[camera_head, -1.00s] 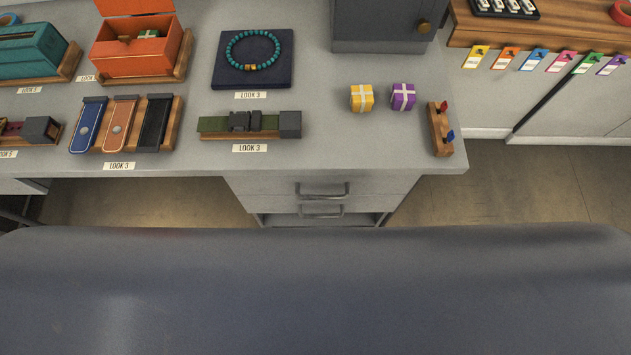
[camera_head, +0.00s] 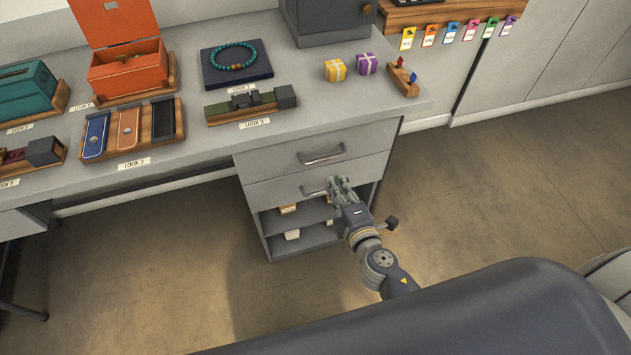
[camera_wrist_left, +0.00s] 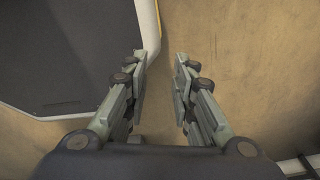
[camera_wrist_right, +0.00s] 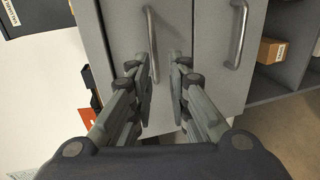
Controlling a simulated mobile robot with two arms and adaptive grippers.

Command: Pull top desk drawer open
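The grey top desk drawer (camera_head: 290,158) is closed, with a metal bar handle (camera_head: 322,154) on its front. A second closed drawer (camera_head: 270,190) with a similar handle is below it. My right gripper (camera_head: 338,183) is open and empty, in front of the drawer fronts. In the right wrist view the top drawer's handle (camera_wrist_right: 150,40) shows between and beyond the open fingertips (camera_wrist_right: 160,70); I cannot tell how far off it is. The lower handle (camera_wrist_right: 238,38) lies right of the fingers. My left gripper (camera_wrist_left: 160,65) is open and empty over the floor, outside the head view.
Open shelves (camera_head: 305,215) with small boxes are under the drawers. The desk top (camera_head: 330,105) holds watch stands, a bracelet pad (camera_head: 237,70), two small gift boxes and a wooden stand (camera_head: 403,80). Floor to the right is free (camera_head: 480,200).

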